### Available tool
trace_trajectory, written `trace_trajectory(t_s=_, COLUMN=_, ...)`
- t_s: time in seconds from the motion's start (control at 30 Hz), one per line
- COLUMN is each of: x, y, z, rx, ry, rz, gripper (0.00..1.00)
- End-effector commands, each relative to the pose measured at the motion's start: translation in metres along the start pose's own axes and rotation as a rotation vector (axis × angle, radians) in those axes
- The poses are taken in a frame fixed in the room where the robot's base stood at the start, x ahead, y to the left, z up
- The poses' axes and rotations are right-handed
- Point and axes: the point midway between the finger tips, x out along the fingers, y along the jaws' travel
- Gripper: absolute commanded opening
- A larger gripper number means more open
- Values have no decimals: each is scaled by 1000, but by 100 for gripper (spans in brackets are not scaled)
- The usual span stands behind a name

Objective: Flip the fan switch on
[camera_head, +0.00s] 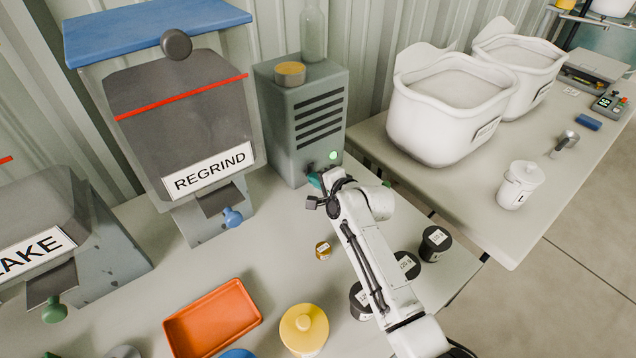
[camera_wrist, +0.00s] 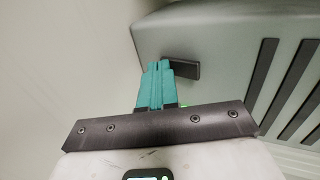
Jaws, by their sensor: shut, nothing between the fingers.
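The fan unit (camera_head: 284,130) is a grey box with dark vent slots, standing at the back of the near table. A green lamp (camera_head: 333,155) glows low on its front. In the wrist view the unit's grey face (camera_wrist: 220,40) fills the right side, and a short dark bar (camera_wrist: 186,69), apparently the switch, sticks out on it. My gripper (camera_head: 314,180) is at the lower front of the unit. Its teal fingers (camera_wrist: 157,68) are shut and empty, with tips right beside the bar. I cannot tell whether they touch it.
A glass bottle (camera_head: 313,30) and a yellow-topped jar (camera_head: 290,74) stand on the unit. The regrind hopper (camera_head: 182,110) is close on the left. A small tin (camera_head: 323,250), black weights (camera_head: 435,243) and an orange tray (camera_head: 213,318) lie in front.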

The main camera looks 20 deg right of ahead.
Motion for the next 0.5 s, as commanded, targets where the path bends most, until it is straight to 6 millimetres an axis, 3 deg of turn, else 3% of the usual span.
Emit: trace_trajectory(t_s=0.5, x=-7, y=-18, z=0, rx=-2, ry=0, rz=-3, gripper=0)
